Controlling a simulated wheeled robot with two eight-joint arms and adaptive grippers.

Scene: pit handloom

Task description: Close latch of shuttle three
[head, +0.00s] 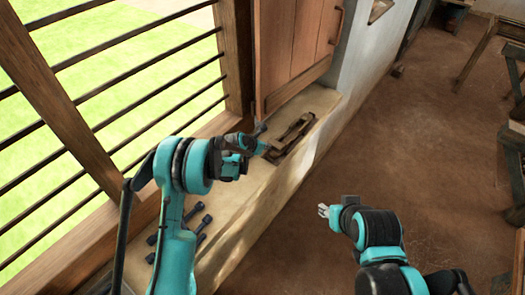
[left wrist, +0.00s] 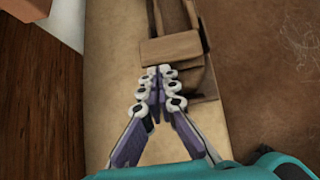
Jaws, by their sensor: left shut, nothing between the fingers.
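A long wooden shuttle (head: 292,138) lies on the pale ledge below the wooden cupboard. In the left wrist view, a flat brown block (left wrist: 170,48) lies across its dark wooden body; I cannot tell whether this is the latch. My left gripper (head: 263,147) is at the near end of the shuttle. In the left wrist view its fingertips (left wrist: 160,70) are together and empty, right at the block's near edge; I cannot tell whether they touch it. My right gripper (head: 324,211) hangs over the floor, away from the ledge, too small to read.
Several dark blue pegs (head: 207,219) lie on the ledge (head: 233,222) nearer me, and another dark piece (head: 260,129) lies by the shuttle. A barred window (head: 120,80) and the cupboard (head: 290,45) border the ledge.

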